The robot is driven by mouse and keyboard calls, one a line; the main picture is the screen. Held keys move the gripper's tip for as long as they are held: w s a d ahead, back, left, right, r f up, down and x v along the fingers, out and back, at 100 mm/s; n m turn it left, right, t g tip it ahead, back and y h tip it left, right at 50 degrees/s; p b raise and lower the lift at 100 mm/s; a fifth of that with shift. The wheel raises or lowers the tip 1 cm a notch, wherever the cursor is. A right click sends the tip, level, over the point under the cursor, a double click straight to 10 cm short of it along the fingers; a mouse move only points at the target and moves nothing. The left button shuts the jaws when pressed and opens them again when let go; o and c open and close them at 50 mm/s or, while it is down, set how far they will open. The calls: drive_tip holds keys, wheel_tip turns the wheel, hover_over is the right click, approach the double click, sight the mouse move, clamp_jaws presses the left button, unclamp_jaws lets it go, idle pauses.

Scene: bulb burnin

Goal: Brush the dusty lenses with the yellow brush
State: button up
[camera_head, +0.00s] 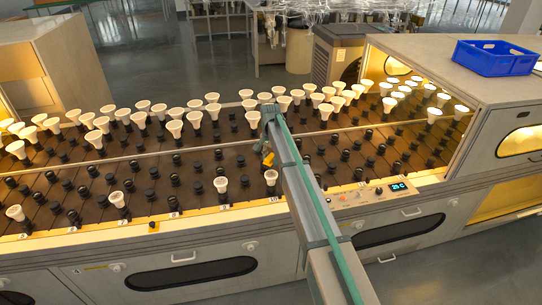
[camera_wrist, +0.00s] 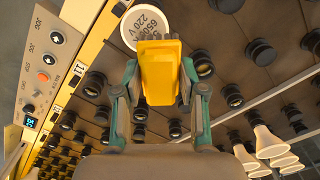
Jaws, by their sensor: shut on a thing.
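My gripper (camera_wrist: 160,85) is shut on the yellow brush (camera_wrist: 159,70), which sits between its two green-grey fingers. In the head view the brush (camera_head: 268,158) shows as a small yellow piece below my gripper (camera_head: 267,125), over the socket bed. Just beyond the brush in the wrist view is a round pale lens (camera_wrist: 140,22) with dark print, partly hidden by the brush. I cannot tell whether they touch. In the head view a white bulb (camera_head: 271,177) stands in the front row below the brush. Dust on the lenses is too fine to make out.
Several white bulbs (camera_head: 196,117) stand in the back rows, some glowing at the right. Many black sockets (camera_head: 175,179) are empty. A control panel (camera_head: 360,197) is at the front right. A blue crate (camera_head: 484,66) sits on the right housing.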

wheel_tip(320, 180, down, 3)
drive_tip(key=shift+b, duration=0.4)
drive_tip(key=shift+s+d+f, duration=0.15)
drive_tip(key=shift+s, duration=0.6)
drive_tip(key=shift+c, duration=0.4)
drive_tip(key=shift+s, duration=2.25)
drive_tip(key=w, duration=0.6)
drive_tip(key=shift+w, duration=0.2)
drive_tip(key=r+p, duration=0.1)
drive_tip(key=r, duration=0.2)
drive_tip(key=shift+s+r, duration=0.2)
drive_tip(key=shift+r+p, duration=1)
drive_tip(key=shift+r, duration=1.4)
drive_tip(key=shift+f, duration=0.1)
